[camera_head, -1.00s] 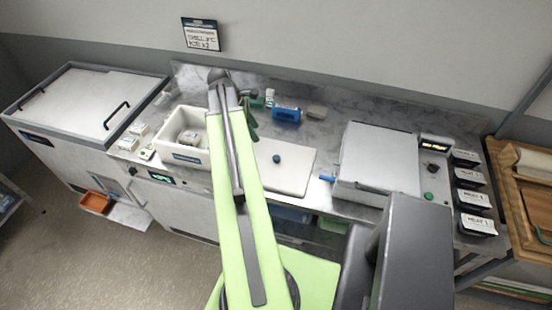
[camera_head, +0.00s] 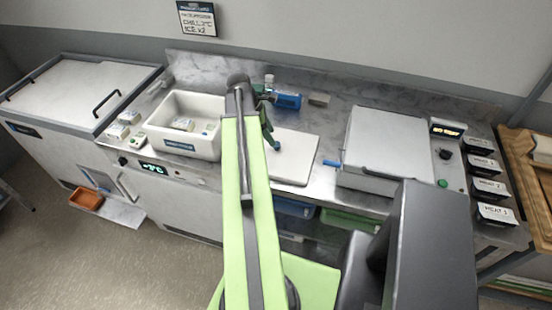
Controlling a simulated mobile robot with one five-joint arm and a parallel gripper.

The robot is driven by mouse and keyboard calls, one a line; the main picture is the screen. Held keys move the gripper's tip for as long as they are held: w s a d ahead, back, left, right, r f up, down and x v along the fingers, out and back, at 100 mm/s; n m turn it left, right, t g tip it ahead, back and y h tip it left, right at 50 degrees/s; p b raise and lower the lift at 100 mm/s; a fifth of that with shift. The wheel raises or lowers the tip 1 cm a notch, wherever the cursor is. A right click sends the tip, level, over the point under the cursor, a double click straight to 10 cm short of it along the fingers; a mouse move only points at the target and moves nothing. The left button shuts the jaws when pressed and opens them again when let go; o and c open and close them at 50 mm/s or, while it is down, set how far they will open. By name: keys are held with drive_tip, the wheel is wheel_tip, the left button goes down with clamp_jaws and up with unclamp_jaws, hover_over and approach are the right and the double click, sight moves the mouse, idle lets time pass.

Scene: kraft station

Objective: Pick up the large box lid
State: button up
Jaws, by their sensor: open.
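A flat white lid (camera_head: 301,151) with a small dark blue knob (camera_head: 273,146) lies on the metal counter; it looks like the large box lid. My gripper (camera_head: 270,139), with dark green fingers, is at the lid's left part, close to the knob. It is open. My arm hides part of the gripper and the lid's left edge, so I cannot tell whether the fingers touch the knob. The open white box (camera_head: 153,130) stands left of the lid, with a small pale packet (camera_head: 183,124) inside.
A blue bottle (camera_head: 287,100) and a grey block (camera_head: 319,99) stand behind the lid. A grey press-like unit (camera_head: 385,140) with a blue handle stands close on its right. Several dark labelled containers (camera_head: 490,188) line the counter's right end. A chest with a flat cover (camera_head: 75,85) is at left.

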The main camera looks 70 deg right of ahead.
sight(276, 149)
drive_tip(key=b+x, duration=0.5)
drive_tip(key=shift+a+f, duration=0.1)
drive_tip(key=shift+f, duration=0.1)
drive_tip(key=shift+r, duration=0.2)
drive_tip(key=shift+c, duration=0.3)
clamp_jaws()
